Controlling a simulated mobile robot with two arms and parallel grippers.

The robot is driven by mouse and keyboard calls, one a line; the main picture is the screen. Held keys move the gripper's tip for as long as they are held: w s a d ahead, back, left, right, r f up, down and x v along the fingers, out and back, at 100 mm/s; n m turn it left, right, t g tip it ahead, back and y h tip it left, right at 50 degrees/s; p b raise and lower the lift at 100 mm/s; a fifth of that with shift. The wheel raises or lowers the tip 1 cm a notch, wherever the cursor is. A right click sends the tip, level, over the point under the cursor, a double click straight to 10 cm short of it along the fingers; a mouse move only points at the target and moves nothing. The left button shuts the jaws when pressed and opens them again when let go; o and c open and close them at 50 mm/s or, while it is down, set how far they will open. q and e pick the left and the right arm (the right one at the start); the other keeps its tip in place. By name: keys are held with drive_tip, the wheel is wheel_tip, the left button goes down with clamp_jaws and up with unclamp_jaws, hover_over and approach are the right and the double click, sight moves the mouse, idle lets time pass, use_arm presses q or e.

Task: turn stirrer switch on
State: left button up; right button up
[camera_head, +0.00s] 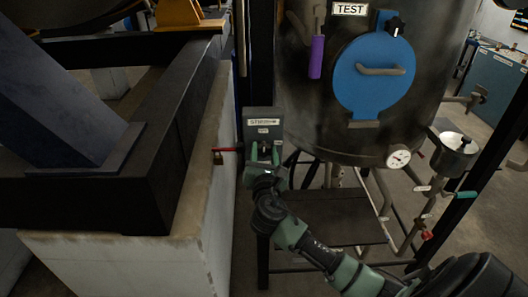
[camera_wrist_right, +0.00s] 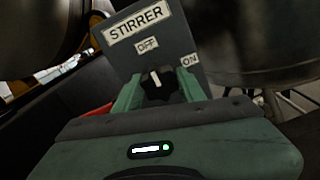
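The stirrer switch box is a grey panel (camera_wrist_right: 190,45) with labels STIRRER, OFF and ON; it also stands left of the tank in the head view (camera_head: 262,116). Its black knob (camera_wrist_right: 158,84) has a white mark pointing up towards OFF, with ON to the right. My right gripper (camera_wrist_right: 160,90) is at the box, its two green fingers apart, one on each side of the knob. I cannot tell whether the fingertips touch the knob. In the head view the right gripper (camera_head: 264,152) partly hides the lower panel. My left gripper is not in view.
A dark tank (camera_head: 300,110) with a blue round hatch (camera_head: 372,75) and a TEST label stands right of the box. A pale wall block (camera_head: 205,190) with dark beams lies close on the left. A red-handled part (camera_head: 226,150) sits just left of the gripper.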

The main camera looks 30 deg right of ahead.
clamp_jaws()
drive_tip(key=m+b, duration=0.1)
drive_tip(key=m, duration=0.3)
drive_tip(key=shift+f, duration=0.15)
drive_tip(key=m+b, duration=0.1)
drive_tip(key=m, duration=0.4)
drive_tip(key=shift+b, duration=0.4)
drive_tip(key=m+b, duration=0.1)
drive_tip(key=m, duration=0.3)
drive_tip(key=shift+m, duration=0.3)
drive_tip(key=shift+m+b, duration=0.85)
drive_tip(key=shift+m, duration=1.25)
